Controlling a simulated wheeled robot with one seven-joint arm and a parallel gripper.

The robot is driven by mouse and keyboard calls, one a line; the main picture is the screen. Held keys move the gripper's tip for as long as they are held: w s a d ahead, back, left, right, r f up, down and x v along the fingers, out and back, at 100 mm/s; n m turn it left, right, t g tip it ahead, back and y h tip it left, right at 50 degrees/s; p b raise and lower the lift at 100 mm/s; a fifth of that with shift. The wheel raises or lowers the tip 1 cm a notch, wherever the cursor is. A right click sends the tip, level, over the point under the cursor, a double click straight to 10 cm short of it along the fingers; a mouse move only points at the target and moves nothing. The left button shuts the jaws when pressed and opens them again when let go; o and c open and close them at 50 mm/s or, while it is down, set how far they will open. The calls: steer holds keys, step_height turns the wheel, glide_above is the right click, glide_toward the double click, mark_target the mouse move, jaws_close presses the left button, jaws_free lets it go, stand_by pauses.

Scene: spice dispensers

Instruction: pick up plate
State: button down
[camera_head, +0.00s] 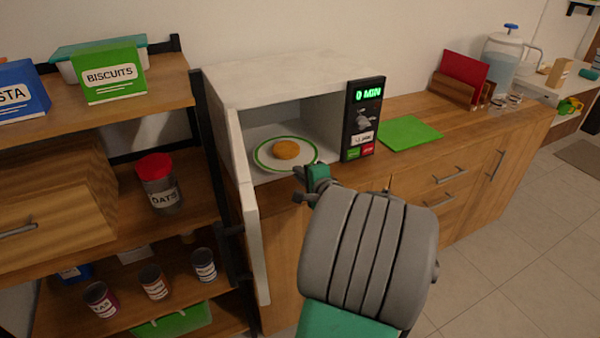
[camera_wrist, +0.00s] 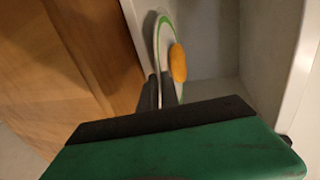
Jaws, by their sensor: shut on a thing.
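The plate (camera_head: 269,163) is white with a green rim and sits inside the open microwave. A round orange-brown food item (camera_head: 286,149) lies on it. My gripper (camera_head: 302,183) is at the microwave's front opening, at the plate's near right edge. In the wrist view the plate (camera_wrist: 163,32) appears on edge with the food (camera_wrist: 178,62) on it, and the dark fingers (camera_wrist: 160,92) are shut on its rim. The exact contact is partly hidden by my gripper's body.
The microwave door (camera_head: 252,225) hangs open at the left. Its control panel (camera_head: 363,120) reads 0 MIN. A green board (camera_head: 409,132) lies on the counter to the right. A shelf (camera_head: 205,208) with jars and cans stands left of the door.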

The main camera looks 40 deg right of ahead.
steer(key=shift+s+d, duration=0.1)
steer(key=c, duration=1.5)
jaws_free()
steer(key=shift+v, duration=3.85)
steer(key=shift+o, duration=0.2)
